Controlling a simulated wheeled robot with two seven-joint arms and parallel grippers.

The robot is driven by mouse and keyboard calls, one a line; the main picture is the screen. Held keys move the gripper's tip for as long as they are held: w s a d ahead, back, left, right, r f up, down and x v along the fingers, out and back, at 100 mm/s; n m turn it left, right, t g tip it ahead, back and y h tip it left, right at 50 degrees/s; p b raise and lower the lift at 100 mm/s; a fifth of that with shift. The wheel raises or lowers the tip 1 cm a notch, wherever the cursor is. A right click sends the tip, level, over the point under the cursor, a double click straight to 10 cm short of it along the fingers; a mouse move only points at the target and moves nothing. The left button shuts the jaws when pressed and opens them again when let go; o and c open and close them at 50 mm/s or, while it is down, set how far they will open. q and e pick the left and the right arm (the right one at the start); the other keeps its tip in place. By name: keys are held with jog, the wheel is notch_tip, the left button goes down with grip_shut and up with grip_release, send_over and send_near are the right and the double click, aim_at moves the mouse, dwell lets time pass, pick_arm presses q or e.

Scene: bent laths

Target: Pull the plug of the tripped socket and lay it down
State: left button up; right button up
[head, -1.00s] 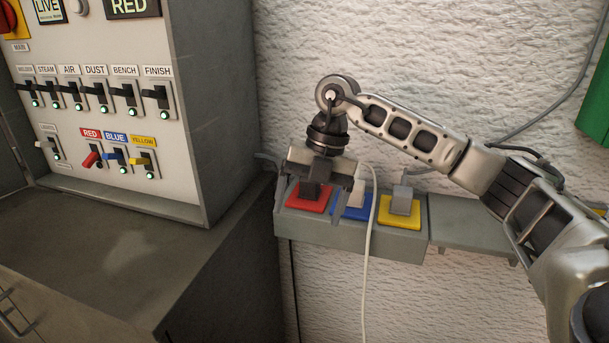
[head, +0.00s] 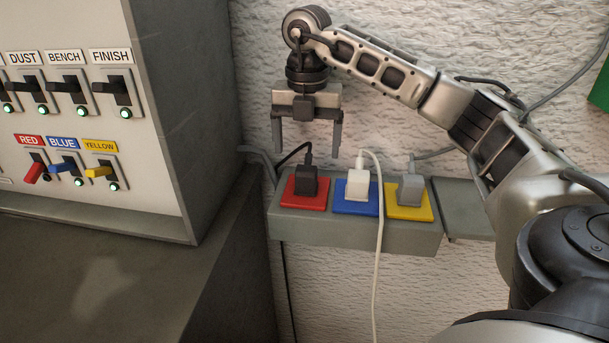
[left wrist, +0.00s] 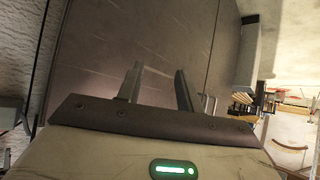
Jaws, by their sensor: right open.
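The black plug (head: 306,182) sits upright in the red socket (head: 291,199) at the left end of the grey socket strip (head: 350,233). My right gripper (head: 308,146) is open and empty above it, fingers pointing down and apart from the plug. A white plug (head: 357,184) is in the blue socket (head: 345,208), and a grey plug (head: 410,187) is in the yellow socket (head: 423,213). On the panel the red switch (head: 34,173) has its lever down; I see no clear green light under it. My left gripper (left wrist: 159,70) is open and empty in the left wrist view.
The blue (head: 66,165) and yellow switches (head: 100,171) show green lights. The panel box (head: 185,120) stands left of the strip on a dark counter (head: 130,270). A bare grey shelf (head: 466,205) adjoins the strip's right. A white cable (head: 377,265) hangs in front of the strip.

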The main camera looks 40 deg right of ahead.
aim_at(307, 167)
notch_tip(307, 167, down, 4)
notch_tip(307, 167, down, 2)
jog(key=shift+f+b, duration=0.2)
jog(key=shift+b, duration=0.65)
jog(key=shift+f, duration=0.35)
pick_arm(q)
jog(key=shift+w+d+f+b, duration=0.3)
jog(key=shift+w+b, duration=0.1)
jog(key=shift+w, duration=0.15)
pick_arm(e)
jog(key=shift+f, duration=0.3)
pick_arm(q)
jog(key=shift+s, duration=0.15)
jog(key=shift+a+r+p, duration=0.1)
jog(key=shift+r+p, duration=0.1)
jog(key=shift+p, duration=0.1)
